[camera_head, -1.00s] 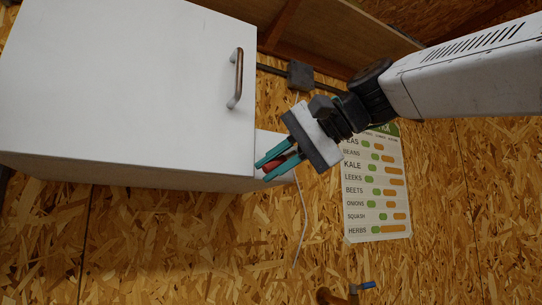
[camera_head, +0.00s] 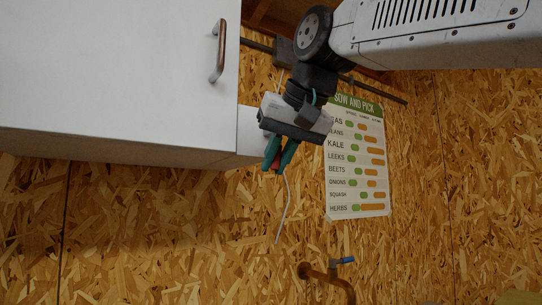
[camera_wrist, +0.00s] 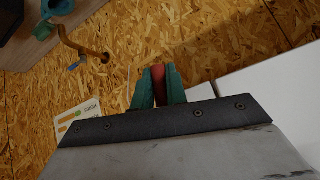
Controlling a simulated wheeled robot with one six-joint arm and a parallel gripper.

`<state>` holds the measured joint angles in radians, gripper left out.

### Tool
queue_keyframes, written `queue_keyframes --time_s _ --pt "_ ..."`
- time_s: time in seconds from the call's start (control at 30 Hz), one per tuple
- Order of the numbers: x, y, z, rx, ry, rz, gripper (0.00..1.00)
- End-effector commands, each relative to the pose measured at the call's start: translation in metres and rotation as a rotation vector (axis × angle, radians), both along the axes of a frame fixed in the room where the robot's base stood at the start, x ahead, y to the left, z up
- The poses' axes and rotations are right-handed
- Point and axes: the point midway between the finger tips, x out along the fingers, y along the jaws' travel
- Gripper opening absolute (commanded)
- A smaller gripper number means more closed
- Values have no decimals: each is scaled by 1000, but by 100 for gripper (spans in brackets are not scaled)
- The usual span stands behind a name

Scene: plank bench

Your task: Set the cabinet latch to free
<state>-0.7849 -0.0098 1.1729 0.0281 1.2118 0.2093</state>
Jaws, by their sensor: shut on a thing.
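The white cabinet (camera_head: 110,75) hangs on the wall at the upper left of the head view, its door shut. A smaller white box (camera_head: 251,137) sits against its lower right side. My gripper (camera_head: 276,167) is beside this box's lower right corner, fingers pointing down. Its teal fingers are shut on a small red piece, seemingly the latch lever (camera_head: 279,170). The red lever (camera_wrist: 158,84) also shows between the fingers (camera_wrist: 159,85) in the wrist view. The fingers hide most of it, and its mount and any position marks cannot be seen.
The cabinet's metal handle (camera_head: 219,52) juts out above. A planting chart (camera_head: 356,165) hangs on the chipboard wall to the right. A brass tap with a blue lever (camera_head: 331,275) sticks out below. A thin white cord (camera_head: 286,210) hangs under my gripper.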

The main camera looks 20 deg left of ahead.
Motion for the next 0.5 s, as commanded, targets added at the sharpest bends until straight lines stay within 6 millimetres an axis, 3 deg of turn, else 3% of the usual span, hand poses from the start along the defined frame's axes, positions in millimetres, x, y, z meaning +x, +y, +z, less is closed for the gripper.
queue_keyframes --time_s 0.5 --pt "5 -4 -2 -73 -76 0 0"
